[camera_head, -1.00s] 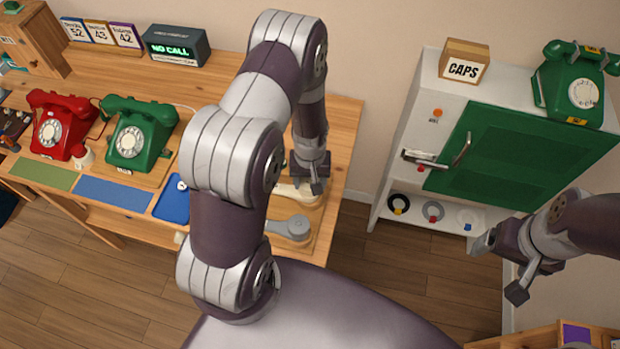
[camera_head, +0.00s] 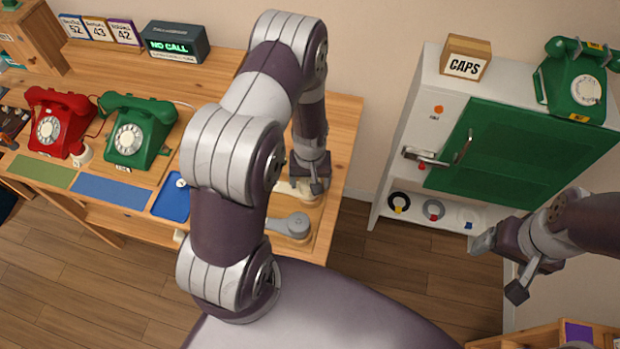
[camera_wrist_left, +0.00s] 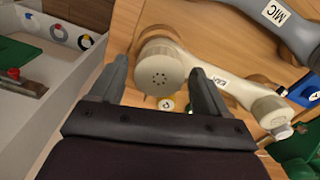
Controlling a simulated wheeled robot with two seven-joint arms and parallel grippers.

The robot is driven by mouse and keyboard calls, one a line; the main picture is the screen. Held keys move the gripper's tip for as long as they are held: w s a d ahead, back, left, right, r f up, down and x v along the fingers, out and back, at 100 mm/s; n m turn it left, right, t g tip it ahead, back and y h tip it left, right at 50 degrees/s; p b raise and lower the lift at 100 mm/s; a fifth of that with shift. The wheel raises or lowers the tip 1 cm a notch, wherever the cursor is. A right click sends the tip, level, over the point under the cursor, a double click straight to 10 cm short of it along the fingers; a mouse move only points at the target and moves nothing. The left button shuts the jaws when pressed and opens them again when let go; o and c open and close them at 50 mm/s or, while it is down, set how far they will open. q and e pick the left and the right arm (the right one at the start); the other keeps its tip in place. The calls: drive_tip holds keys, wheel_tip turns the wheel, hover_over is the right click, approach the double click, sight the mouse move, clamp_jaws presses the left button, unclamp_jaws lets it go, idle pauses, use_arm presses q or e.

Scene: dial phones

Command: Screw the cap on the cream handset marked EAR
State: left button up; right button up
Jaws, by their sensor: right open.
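The cream handset (camera_wrist_left: 232,92) marked EAR lies in a wooden cradle on the bench. The handset's other end (camera_wrist_left: 270,110) points right. I cannot tell a separate loose cap. My right gripper (camera_head: 499,266) is open and empty before the cabinet.
A grey handset (camera_wrist_left: 285,22) marked MIC lies close beside the cream one. A blue tray (camera_head: 170,197), a green phone (camera_head: 138,133) and a red phone (camera_head: 59,125) are to the left. A white cabinet (camera_head: 420,115) with a CAPS box (camera_head: 464,62) stands right; rings (camera_head: 433,209) sit on its lower shelf.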

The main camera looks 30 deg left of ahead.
use_arm(q)
drive_tip(key=shift+o, duration=0.4)
drive_tip(key=shift+r, duration=0.1)
drive_tip(key=shift+r, duration=0.35)
wheel_tip(320, 180, up, 12)
drive_tip(key=b, duration=0.1)
drive_tip(key=shift+b, duration=0.3)
drive_tip(key=shift+f, duration=0.1)
drive_tip(key=shift+c, duration=0.5)
